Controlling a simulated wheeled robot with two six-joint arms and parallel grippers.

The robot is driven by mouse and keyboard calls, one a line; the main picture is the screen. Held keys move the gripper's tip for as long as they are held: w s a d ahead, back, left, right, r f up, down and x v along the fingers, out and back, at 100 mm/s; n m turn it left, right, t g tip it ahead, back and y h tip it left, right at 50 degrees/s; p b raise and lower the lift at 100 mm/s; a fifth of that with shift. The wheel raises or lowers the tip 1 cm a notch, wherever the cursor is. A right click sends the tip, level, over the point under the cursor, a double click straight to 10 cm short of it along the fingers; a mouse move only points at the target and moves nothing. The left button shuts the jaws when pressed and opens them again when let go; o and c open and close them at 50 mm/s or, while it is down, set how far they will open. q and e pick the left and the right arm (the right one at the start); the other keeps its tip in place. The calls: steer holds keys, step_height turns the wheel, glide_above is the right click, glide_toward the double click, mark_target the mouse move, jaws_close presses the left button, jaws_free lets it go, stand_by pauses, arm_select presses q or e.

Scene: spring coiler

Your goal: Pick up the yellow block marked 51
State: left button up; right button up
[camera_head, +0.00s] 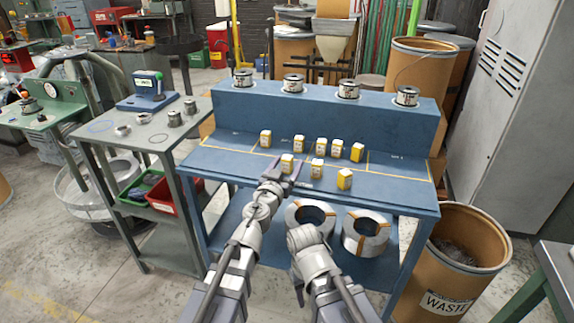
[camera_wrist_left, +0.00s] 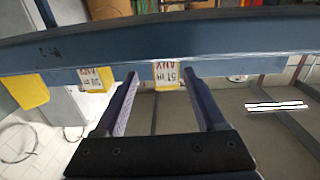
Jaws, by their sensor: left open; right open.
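Several small yellow blocks with white labels stand on the blue workbench (camera_head: 235,165). My left gripper (camera_head: 284,168) is open at the front row's leftmost yellow block (camera_head: 287,160). In the left wrist view a yellow block (camera_wrist_left: 166,75), its label seeming to read 51, shows between the tips of the open left gripper (camera_wrist_left: 160,78); contact cannot be told. A second labelled yellow block (camera_wrist_left: 97,79) stands left of the fingers there. Labels are too small to read in the head view. My right gripper (camera_head: 303,240) is open and empty, low before the bench; its fingertips are hard to make out.
More yellow blocks (camera_head: 318,169) (camera_head: 344,179) stand close to the right, with others (camera_head: 321,145) behind. Spools (camera_head: 293,83) line the raised back ledge. Wire coils (camera_head: 367,232) lie on the lower shelf. A waste drum (camera_head: 465,250) stands at right, a grey side table (camera_head: 150,125) at left.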

mark_target(288, 156)
arm_select(q)
steer(key=shift+a+r+x, duration=0.1)
steer(key=shift+a+x, duration=0.1)
steer(key=shift+x, duration=1.1)
steer(key=shift+a+r+x, duration=0.1)
steer(key=shift+a+x, duration=0.1)
steer(key=shift+x, duration=1.1)
steer(key=shift+w, duration=0.1)
jaws_close()
